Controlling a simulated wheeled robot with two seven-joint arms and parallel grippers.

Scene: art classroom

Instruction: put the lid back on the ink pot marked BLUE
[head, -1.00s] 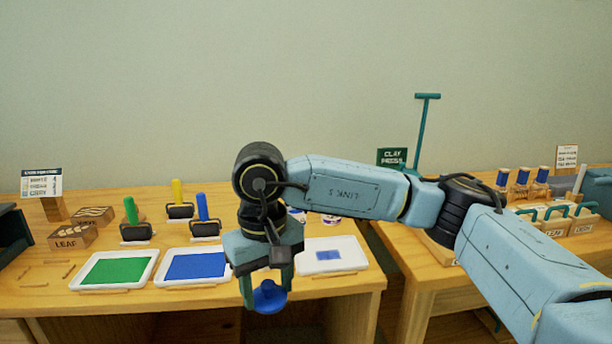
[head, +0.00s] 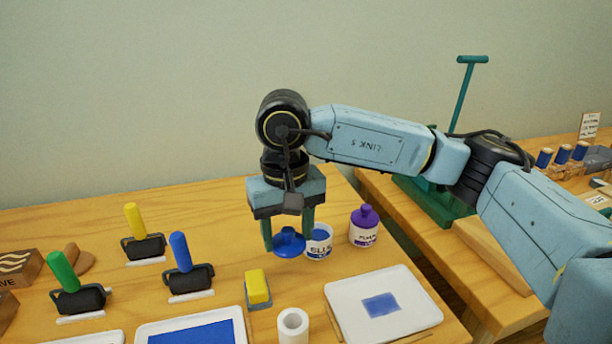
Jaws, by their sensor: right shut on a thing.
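My right gripper (head: 288,238) is shut on a blue lid (head: 289,242) with a knob on top. It holds the lid just left of an open white ink pot (head: 319,243) whose label reads "BLU", with its last part hard to read. Blue ink shows in the pot's open mouth. The lid is beside the pot in the picture and partly overlaps its left edge. I cannot tell the lid's exact height above the table. My left gripper is not in view.
A purple-lidded pot (head: 364,228) stands right of the open pot. A yellow block (head: 257,287), a white roll (head: 293,326) and a white tray (head: 343,313) lie in front. Ink rollers with green, yellow and blue handles (head: 180,252) stand to the left. The table's back left is clear.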

